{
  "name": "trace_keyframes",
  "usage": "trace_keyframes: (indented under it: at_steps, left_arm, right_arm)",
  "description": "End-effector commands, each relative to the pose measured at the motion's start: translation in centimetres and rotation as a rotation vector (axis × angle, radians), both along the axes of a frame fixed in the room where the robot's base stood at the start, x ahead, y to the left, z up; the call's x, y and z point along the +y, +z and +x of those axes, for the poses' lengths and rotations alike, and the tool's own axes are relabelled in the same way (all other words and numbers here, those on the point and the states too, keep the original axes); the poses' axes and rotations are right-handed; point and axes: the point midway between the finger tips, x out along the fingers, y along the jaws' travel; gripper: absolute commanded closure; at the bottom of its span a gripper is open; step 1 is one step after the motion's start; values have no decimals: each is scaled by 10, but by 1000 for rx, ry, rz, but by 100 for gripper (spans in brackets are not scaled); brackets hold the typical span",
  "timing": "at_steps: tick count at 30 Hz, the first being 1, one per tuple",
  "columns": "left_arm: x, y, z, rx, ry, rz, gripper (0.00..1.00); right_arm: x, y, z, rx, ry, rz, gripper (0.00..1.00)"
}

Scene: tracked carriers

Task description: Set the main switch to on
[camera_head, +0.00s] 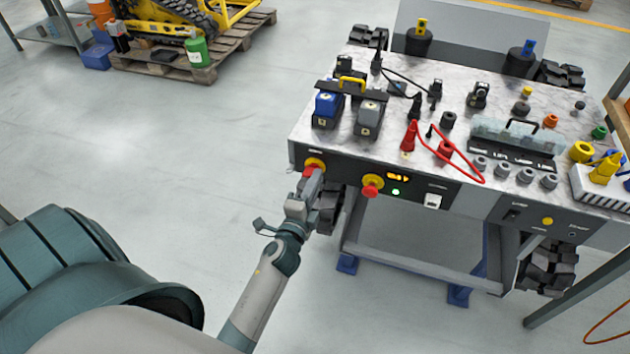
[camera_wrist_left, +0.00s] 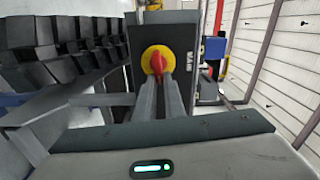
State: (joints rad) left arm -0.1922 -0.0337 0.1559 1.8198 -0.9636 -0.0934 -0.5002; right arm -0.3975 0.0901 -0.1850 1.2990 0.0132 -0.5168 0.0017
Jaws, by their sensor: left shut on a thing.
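The main switch (camera_head: 315,163) is a red handle on a round yellow plate at the left end of the dark front panel. In the left wrist view the red handle (camera_wrist_left: 157,63) stands roughly upright in that picture, in the middle of the yellow plate. My left gripper (camera_head: 311,181) reaches the switch from the front. Its two fingers (camera_wrist_left: 166,78) are shut on the red handle, one on each side. The head view shows the handle partly covered by the gripper. The switch's markings are too small to read. My right gripper is not in view.
Just right of the switch, a red mushroom button (camera_head: 372,187) on yellow sticks out of the panel. A lit green lamp (camera_head: 396,192) and a white switch (camera_head: 433,202) follow. The carrier's marble-like top (camera_head: 340,146) holds several tools and parts. Dark tracks lie below.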

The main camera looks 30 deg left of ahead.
Motion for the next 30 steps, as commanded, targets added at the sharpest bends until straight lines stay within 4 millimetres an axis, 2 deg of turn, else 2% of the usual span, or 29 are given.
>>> trace_keyframes:
  at_steps: [9, 21, 22, 24, 30]
  left_arm:
    - [-1, -3, 0, 26, -1, 102, 100]
    - [-1, -3, 0, 28, -1, 109, 100]
    - [-1, -3, 0, 28, -1, 109, 88]
    - [-1, -3, 0, 28, -1, 109, 72]
    - [0, -3, 0, 27, 0, 109, 72]
  right_arm:
    - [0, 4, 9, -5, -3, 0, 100]
    - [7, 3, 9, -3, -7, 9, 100]
    - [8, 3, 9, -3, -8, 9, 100]
    - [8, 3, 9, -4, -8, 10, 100]
    - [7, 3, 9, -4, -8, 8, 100]
